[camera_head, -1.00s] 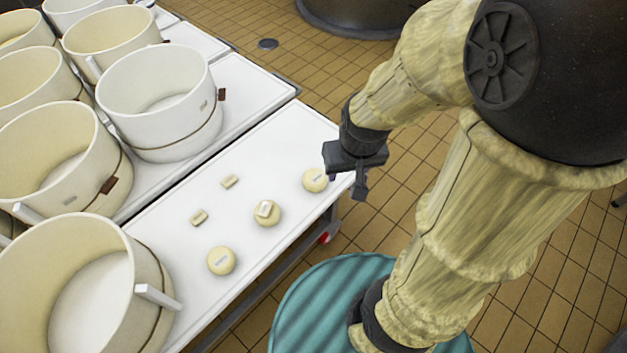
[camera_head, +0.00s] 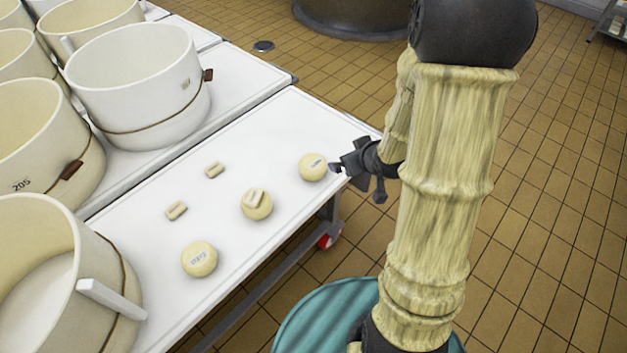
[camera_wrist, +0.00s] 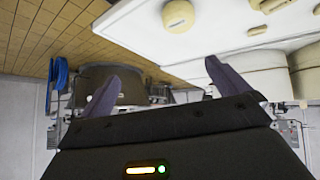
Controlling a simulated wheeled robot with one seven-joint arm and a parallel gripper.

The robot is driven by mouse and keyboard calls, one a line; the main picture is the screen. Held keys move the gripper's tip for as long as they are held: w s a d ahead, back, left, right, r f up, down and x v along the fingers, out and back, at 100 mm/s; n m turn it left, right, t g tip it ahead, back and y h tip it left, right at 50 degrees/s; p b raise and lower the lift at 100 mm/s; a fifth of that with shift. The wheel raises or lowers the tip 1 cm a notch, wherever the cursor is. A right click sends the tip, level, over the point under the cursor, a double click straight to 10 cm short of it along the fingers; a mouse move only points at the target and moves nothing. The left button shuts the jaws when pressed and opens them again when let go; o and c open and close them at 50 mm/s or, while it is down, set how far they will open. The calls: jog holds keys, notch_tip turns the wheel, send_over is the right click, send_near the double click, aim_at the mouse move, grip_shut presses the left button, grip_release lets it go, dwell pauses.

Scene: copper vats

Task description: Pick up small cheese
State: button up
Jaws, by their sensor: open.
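Two small oblong cream cheeses lie on the white table, one (camera_head: 215,170) farther back and one (camera_head: 176,211) nearer the front. A third small cheese (camera_head: 254,197) lies on top of a round cheese (camera_head: 263,212). Two other round cheeses, one at the right edge (camera_head: 313,167) and one in front (camera_head: 199,259), lie in the same area. My gripper (camera_head: 337,168) is at the table's right edge, close beside the right round cheese. In the wrist view its fingers (camera_wrist: 160,74) are spread and empty, and a round cheese (camera_wrist: 178,14) and a small cheese (camera_wrist: 257,30) show beyond them.
Large cream vats crowd the left, including a white one (camera_head: 140,85) behind the cheeses and one (camera_head: 62,285) at front left. The white table (camera_head: 270,130) is bare behind the cheeses. Tiled floor (camera_head: 545,190) is open at right.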

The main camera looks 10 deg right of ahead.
aim_at(321, 174)
notch_tip(321, 174, down, 16)
jog(key=w+n+t+y+b, duration=0.1)
jog(key=w+t+y+b, duration=0.1)
jog(key=b, duration=1.1)
jog(key=t+y, duration=0.1)
jog(key=y, duration=0.1)
jog(key=shift+a+f+n+t+y, duration=0.2)
jog(key=shift+n+t+y, duration=0.1)
jog(key=shift+n+y, duration=0.1)
jog(key=shift+w+b, duration=0.15)
jog(key=shift+b, duration=0.15)
jog(key=b+x, duration=0.3)
jog(key=x, duration=0.8)
jog(key=shift+w+a+f, duration=0.15)
jog(key=shift+w+f, duration=0.1)
jog(key=shift+f, duration=0.05)
jog(key=shift+w, duration=0.2)
jog(key=shift+a+b, duration=0.1)
jog(key=shift+b, duration=0.2)
